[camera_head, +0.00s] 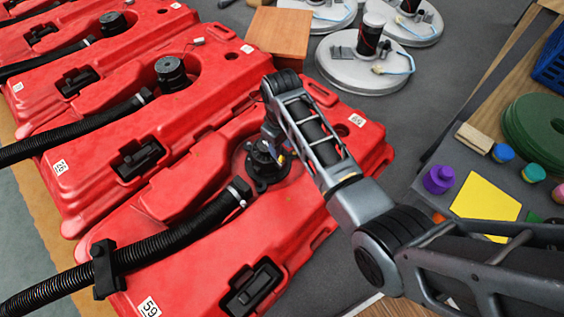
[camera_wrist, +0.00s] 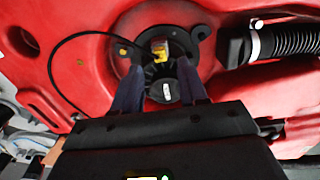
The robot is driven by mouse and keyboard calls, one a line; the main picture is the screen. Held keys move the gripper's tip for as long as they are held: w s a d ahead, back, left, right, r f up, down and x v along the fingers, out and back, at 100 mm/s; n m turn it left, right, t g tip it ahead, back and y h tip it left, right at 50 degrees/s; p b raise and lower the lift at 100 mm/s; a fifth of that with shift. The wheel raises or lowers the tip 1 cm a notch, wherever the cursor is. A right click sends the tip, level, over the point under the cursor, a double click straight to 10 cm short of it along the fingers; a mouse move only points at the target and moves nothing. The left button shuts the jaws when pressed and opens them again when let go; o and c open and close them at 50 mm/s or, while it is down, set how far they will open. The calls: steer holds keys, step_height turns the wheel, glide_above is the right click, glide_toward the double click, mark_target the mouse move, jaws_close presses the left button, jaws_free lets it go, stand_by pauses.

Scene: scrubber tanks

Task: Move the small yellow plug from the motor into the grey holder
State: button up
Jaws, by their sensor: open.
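The small yellow plug (camera_wrist: 160,54) shows in the wrist view on the black motor (camera_wrist: 178,35), with a pale piece at its top end. My gripper (camera_wrist: 160,68) is open, its two dark fingers on either side of the motor and pointing toward the plug. The plug lies just beyond and between the fingertips, and I cannot tell if they touch anything. In the head view the motor (camera_head: 262,178) sits in the nearest red tank (camera_head: 195,255), partly behind my arm, with a tiny yellow spot beside it. I cannot clearly make out the grey holder.
A ribbed black hose (camera_head: 165,246) runs along the nearest tank. More red tanks (camera_head: 130,135) stand to the left. A thin black cable (camera_wrist: 58,50) loops beside the motor. White round units (camera_head: 362,65) lie behind, near a wooden box (camera_head: 278,38). A table with coloured lids (camera_head: 438,179) stands right.

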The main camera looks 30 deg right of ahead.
mark_target(281, 157)
steer(key=shift+f+b, duration=1.1)
steer(key=shift+f, duration=1.55)
steer(key=shift+r+p, duration=0.1)
steer(key=shift+p, duration=0.55)
jaws_close()
steer(key=o, duration=0.8)
jaws_free()
